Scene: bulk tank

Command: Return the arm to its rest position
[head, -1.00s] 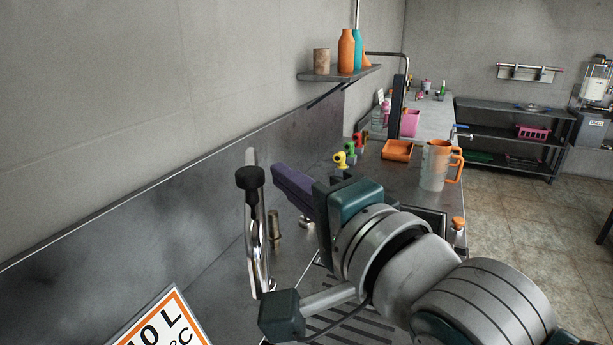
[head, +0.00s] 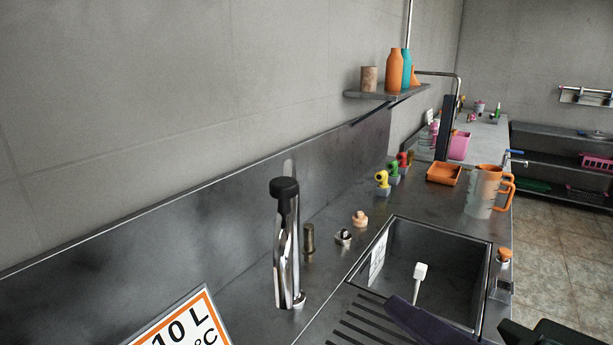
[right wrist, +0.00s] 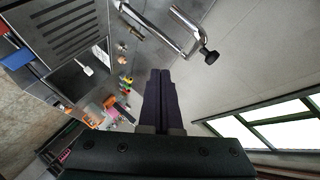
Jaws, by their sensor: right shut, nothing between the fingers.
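My right gripper (head: 398,308) is low in the head view, right of centre, over the sink's near side. Its dark purple fingers are together and hold nothing. The rest of my right arm is mostly cut off at the bottom right of the head view. My left gripper is not in view.
A chrome fitting with a black knob (head: 284,187) stands on the steel counter left of the sink (head: 455,245). A white brush-like item (head: 419,272) is in the sink. An orange-handled jug (head: 484,192) and orange tray (head: 444,173) stand behind it. A wall shelf (head: 388,94) holds bottles.

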